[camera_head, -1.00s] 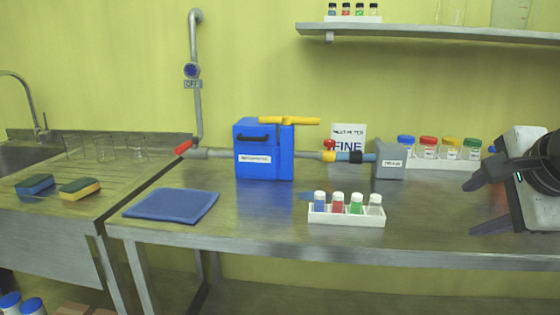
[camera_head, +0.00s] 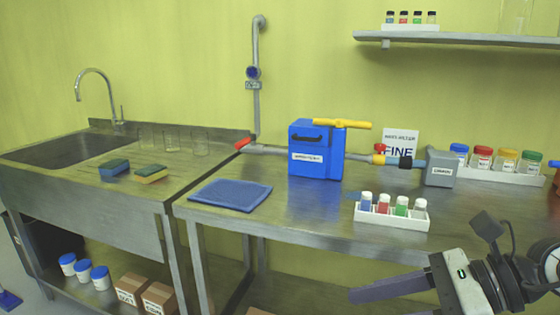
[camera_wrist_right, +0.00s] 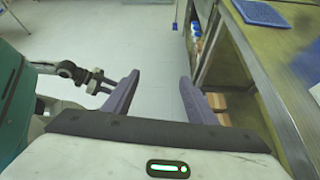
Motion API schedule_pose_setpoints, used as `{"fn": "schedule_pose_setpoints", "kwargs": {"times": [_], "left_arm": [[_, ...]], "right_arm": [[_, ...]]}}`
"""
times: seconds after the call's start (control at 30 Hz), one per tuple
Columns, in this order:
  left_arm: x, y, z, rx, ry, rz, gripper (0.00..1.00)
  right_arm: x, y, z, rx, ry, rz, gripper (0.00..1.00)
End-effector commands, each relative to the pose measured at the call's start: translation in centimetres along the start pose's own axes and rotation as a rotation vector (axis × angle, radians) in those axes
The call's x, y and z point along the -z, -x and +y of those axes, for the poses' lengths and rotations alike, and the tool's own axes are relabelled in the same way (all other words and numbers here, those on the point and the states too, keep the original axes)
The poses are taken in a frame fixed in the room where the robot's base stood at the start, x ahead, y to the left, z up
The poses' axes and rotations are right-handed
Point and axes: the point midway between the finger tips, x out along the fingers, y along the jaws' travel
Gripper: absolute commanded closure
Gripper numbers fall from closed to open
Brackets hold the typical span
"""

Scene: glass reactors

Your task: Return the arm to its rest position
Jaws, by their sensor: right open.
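My right gripper (camera_head: 378,306) is at the lower right of the head view, in front of the bench's front edge and pointing left. In the right wrist view its two grey-purple fingers (camera_wrist_right: 160,80) stand wide apart with only floor between them. It is open and holds nothing. A dark jointed part (camera_wrist_right: 90,78) at the left of the wrist view looks like part of my left arm; its jaw state is not clear. The left gripper does not show in the head view.
The steel bench (camera_head: 300,215) carries a blue box device (camera_head: 316,150), a white rack (camera_head: 392,218) of small bottles and a blue cloth (camera_head: 230,195). The sink counter (camera_head: 90,185) stands left. The wrist view shows clear floor (camera_wrist_right: 155,40) beside the bench.

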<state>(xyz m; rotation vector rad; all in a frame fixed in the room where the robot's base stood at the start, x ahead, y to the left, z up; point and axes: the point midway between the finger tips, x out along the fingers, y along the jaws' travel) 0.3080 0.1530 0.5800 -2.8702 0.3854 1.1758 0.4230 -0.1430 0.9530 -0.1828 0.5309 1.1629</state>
Motion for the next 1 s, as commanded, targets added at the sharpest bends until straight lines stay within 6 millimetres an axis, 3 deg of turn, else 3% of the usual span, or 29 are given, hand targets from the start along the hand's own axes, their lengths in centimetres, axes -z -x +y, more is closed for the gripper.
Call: {"fn": "schedule_pose_setpoints", "kwargs": {"times": [0.03, 0.1, 0.2, 0.27, 0.33, 0.43, 0.53, 0.6, 0.67, 0.7, 0.8, 0.9, 1.0], "left_arm": [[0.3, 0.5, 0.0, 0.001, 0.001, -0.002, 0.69], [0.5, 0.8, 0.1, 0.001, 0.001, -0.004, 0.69], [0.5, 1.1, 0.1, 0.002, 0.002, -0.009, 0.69], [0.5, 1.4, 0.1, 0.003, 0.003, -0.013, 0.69], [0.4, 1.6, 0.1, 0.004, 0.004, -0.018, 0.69], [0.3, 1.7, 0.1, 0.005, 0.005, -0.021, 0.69], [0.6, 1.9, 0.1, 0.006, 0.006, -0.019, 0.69], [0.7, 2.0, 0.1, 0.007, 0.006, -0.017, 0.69], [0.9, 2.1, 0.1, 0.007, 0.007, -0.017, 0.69], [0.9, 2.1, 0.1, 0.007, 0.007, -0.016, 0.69], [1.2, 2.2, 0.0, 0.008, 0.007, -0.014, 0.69], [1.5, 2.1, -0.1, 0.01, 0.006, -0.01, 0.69], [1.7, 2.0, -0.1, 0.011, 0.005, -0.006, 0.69]], "right_arm": [[-1.7, -1.9, 1.9, -0.108, -0.192, -0.16, 0.48], [-4.0, -3.0, 2.5, -0.216, -0.482, -0.379, 0.48], [-5.0, -3.2, 0.4, -0.311, -0.951, -0.668, 0.48], [-3.5, -3.3, -2.1, -0.334, -1.256, -0.825, 0.48], [0.6, -3.8, -5.0, -0.322, -1.631, -0.992, 0.48], [7.9, -5.1, -7.0, -0.259, -2.063, -1.154, 0.48], [15.4, -6.8, -6.5, -0.167, -2.424, -1.261, 0.48], [20.3, -8.1, -5.0, -0.087, -2.651, -1.317, 0.48], [24.1, -9.1, -3.2, -0.016, -2.825, -1.352, 0.48], [26.3, -9.7, -1.8, -0.031, 2.764, 1.291, 0.48], [30.4, -11.0, 1.5, -0.119, 2.6, 1.154, 0.48], [32.9, -11.8, 4.1, -0.169, 2.491, 1.066, 0.48], [34.0, -12.3, 5.5, -0.194, 2.435, 1.021, 0.48]]}}
